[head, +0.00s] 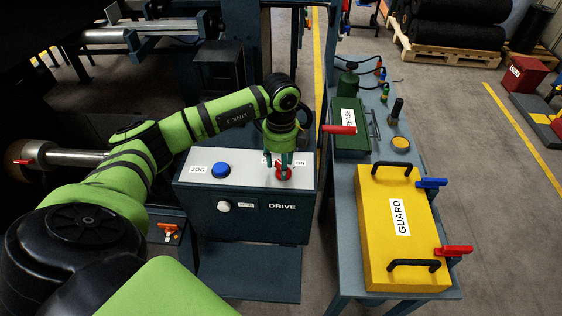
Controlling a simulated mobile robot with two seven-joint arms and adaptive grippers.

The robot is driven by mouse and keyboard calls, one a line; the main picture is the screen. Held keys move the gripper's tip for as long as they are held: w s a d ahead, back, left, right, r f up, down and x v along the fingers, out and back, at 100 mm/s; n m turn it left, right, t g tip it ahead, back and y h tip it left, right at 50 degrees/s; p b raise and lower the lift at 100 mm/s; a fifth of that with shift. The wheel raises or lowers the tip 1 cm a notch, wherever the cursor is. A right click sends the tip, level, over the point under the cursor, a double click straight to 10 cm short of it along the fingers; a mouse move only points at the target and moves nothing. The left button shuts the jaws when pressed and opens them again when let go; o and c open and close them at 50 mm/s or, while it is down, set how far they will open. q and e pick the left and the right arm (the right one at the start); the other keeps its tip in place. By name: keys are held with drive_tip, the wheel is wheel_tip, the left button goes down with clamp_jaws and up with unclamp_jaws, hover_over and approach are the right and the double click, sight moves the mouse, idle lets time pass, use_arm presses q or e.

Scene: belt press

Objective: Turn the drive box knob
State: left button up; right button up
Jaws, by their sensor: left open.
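The drive box (258,228) stands in the middle of the head view, with a light grey top and a dark front labelled DRIVE. Its red knob (284,174) sits at the right of the top, beside an ON label that the gripper partly covers. My left gripper (278,166) points down over the knob, open, with its teal fingers around or just beside it. I cannot tell whether they touch it. A blue JOG button (221,170) is to the left on the same top. A white knob (224,206) is on the front face. My right gripper is not in view.
To the right, a blue-grey table (342,235) carries a yellow GUARD cover (375,230) with black handles, red and blue clamps and a green GREASE box (352,115). A dark upright post (323,60) stands behind the drive box. Open floor lies right of the table.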

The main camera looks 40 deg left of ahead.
use_arm(q)
wheel_tip(320, 180, up, 12)
idle(0.5)
